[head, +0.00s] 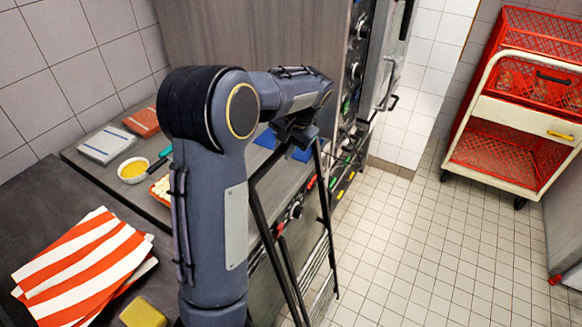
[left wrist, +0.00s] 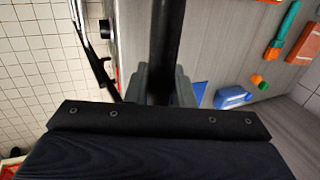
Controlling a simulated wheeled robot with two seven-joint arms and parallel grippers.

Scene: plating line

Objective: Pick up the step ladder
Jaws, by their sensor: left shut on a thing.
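The step ladder (head: 325,215) is a thin black frame in the middle of the head view, in front of the cooking line, with its legs running down toward the tiled floor. My left gripper (head: 296,133) is at the top bar of the ladder, partly hidden by my own arm. In the left wrist view the fingers of my left gripper (left wrist: 161,86) are shut on a black bar of the step ladder (left wrist: 167,35). The ladder's lower end is partly cut off in the head view. My right gripper is not in view.
A counter at the left holds red-and-white striped cloths (head: 85,265), a yellow sponge (head: 143,313) and a bowl of yellow food (head: 133,170). A cream cart with red crates (head: 520,110) stands at the back right. The tiled floor (head: 400,240) between is clear.

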